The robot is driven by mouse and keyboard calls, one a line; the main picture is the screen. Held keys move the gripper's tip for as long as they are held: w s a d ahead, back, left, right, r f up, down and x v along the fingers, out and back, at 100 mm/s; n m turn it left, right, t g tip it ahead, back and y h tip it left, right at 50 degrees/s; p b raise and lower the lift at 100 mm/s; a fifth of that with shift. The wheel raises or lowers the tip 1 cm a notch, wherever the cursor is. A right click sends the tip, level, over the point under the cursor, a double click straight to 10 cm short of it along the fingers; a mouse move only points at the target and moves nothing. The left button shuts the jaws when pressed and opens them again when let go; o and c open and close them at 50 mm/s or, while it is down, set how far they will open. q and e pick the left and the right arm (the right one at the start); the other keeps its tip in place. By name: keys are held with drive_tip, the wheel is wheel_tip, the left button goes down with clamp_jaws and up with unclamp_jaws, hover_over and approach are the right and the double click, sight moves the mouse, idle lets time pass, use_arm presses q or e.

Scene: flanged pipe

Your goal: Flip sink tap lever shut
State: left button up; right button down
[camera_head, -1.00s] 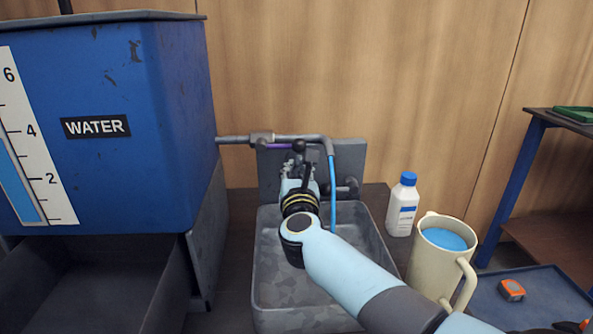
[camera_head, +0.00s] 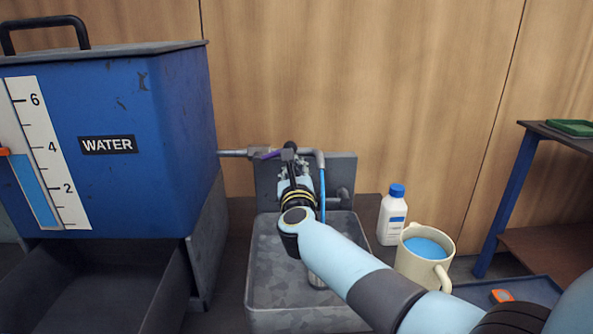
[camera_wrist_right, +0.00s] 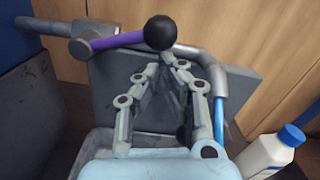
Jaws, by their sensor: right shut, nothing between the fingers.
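The tap lever is a purple bar (camera_wrist_right: 118,42) with a black ball knob (camera_wrist_right: 160,33), reaching right from the grey pipe in the right wrist view. The knob (camera_head: 290,146) also shows in the head view, just above the pipe. A blue water stream (camera_head: 322,186) falls from the bent spout (camera_head: 319,158) into the grey sink (camera_head: 268,275). My right gripper (camera_wrist_right: 167,62) is shut and empty, its fingertips just below the knob; I cannot tell whether they touch it. In the head view my right gripper (camera_head: 290,168) partly hides the tap. My left gripper is not in view.
A blue water tank (camera_head: 180,130) with a level gauge stands left of the sink. A white bottle (camera_head: 392,220) with a blue cap and a cream jug (camera_head: 408,265) of blue liquid stand close to the right. A grey back panel (camera_wrist_right: 240,92) rises behind the tap.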

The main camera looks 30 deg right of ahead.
drive_tip(key=w+a+r+n+p, duration=0.2)
drive_tip(key=a+r+n+p, duration=0.1)
drive_tip(key=r+n+p, duration=0.5)
drive_tip(key=n+p, duration=0.3)
drive_tip(key=n, duration=0.1)
drive_tip(key=shift+a+y, duration=0.2)
drive_tip(key=shift+y, duration=0.2)
drive_tip(key=shift+w+a+r, duration=0.1)
drive_tip(key=shift+w+r, duration=0.05)
drive_tip(key=shift+w, duration=0.05)
idle(0.4)
